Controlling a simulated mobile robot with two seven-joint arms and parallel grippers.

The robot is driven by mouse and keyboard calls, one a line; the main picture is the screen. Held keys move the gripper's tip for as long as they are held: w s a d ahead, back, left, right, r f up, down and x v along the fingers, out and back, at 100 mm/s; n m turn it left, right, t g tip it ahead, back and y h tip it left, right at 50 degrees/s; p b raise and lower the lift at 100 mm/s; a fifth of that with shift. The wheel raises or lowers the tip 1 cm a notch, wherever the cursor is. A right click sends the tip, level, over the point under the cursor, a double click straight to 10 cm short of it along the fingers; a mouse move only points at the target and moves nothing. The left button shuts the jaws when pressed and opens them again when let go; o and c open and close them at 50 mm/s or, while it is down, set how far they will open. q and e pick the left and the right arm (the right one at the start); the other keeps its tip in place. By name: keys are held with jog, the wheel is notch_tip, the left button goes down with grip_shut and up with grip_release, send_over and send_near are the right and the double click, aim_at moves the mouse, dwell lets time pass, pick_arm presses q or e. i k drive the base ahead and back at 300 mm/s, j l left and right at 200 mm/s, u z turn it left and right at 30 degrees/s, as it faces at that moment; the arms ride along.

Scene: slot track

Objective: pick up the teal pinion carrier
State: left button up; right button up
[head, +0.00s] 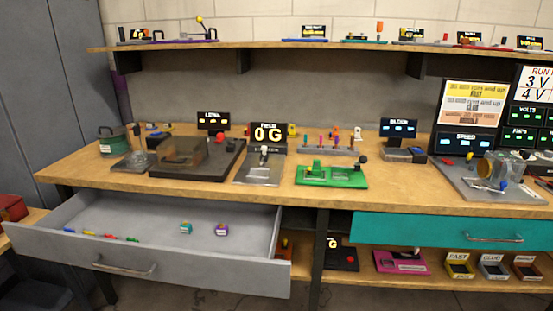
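The fine detail of both is too small to tell. Neither of my grippers is in the head view.
Several small coloured pieces (110,237) lie at the drawer's left. The wooden bench (300,205) above carries a green base (330,176), a scale-like device with a display (268,135) and a dark tray machine (195,158). A teal drawer (440,232) at right is shut.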

aim_at(185, 227)
jog(key=u, duration=1.25)
jog(key=i+j+z, duration=0.3)
jog(key=z, duration=0.2)
jog(key=i+j+z, duration=0.3)
jog(key=j+z, duration=0.15)
jog(key=i+j+z, duration=0.2)
jog(key=j+z, duration=0.3)
